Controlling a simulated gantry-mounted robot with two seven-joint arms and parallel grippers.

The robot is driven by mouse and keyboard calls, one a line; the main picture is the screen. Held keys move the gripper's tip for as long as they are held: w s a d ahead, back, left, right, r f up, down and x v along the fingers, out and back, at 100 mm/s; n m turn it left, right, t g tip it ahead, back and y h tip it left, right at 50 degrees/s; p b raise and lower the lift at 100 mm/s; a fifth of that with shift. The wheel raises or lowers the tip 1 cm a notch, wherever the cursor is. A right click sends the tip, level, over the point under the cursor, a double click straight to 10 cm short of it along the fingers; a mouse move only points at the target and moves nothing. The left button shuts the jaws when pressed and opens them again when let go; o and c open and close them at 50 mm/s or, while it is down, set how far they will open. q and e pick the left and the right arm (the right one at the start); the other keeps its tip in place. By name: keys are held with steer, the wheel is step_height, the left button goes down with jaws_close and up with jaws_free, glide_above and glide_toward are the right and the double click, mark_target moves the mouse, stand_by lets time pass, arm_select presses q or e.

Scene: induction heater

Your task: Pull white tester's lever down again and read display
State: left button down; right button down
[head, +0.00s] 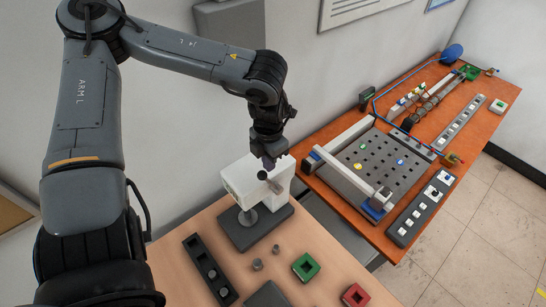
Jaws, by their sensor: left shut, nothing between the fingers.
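The white tester (247,184) stands on a dark base plate (256,230) at the back of the light wooden table. A dark round knob (262,175), which looks like the end of its lever, shows at the tester's upper front. My left gripper (268,163) is shut and empty, pointing down right at the top of the tester, close to the knob. I cannot tell whether it touches the knob. The tester's display cannot be made out from here. My right gripper is not in view.
On the light table are a black holder (205,265) with round parts, small grey pieces (257,264), a green square block (306,266) and a red one (355,295). An orange table (440,120) with a perforated plate and panels stands to the right.

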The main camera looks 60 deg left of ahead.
mark_target(258, 177)
arm_select(q)
steer(key=shift+s, duration=0.3)
steer(key=shift+s+d+f, duration=0.15)
steer(key=shift+s, duration=0.25)
steer(key=shift+s+d+f, duration=0.1)
steer(key=shift+s+f, duration=0.05)
steer(key=shift+s, duration=0.25)
steer(key=shift+f, duration=0.1)
steer(key=shift+s+d+f, duration=0.2)
steer(key=shift+s+f, duration=0.1)
steer(key=shift+s, duration=0.45)
steer(key=shift+s+f, duration=0.1)
steer(key=shift+s+p, duration=0.15)
steer(key=shift+p, duration=0.15)
